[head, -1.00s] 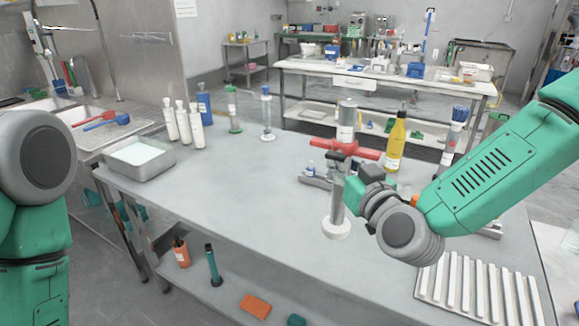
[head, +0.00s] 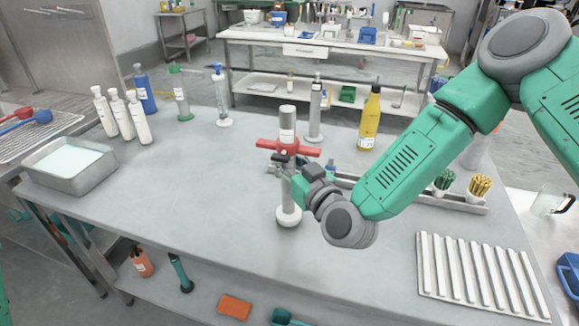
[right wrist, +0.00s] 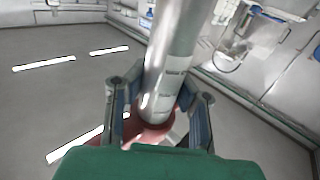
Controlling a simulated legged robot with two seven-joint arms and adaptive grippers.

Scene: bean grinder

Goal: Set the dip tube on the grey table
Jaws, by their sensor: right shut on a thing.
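The dip tube is a metallic tube with a labelled grey top (head: 287,121), a red cross handle and a round white foot. It stands upright over the grey table (head: 200,190), in its middle. My right gripper (head: 290,163) is shut on it just below the red handle, reaching in from the right. I cannot tell whether the white foot touches the table or hovers just above it. In the right wrist view the shiny tube (right wrist: 172,60) passes between both fingers, with a red collar behind it. My left gripper is out of view.
A yellow bottle (head: 370,118) and a grey cylinder (head: 316,110) stand behind the tube. A long tray (head: 400,191) lies to its right, partly behind my arm. A ribbed tray (head: 480,275) is at front right, a metal basin (head: 70,165) at left.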

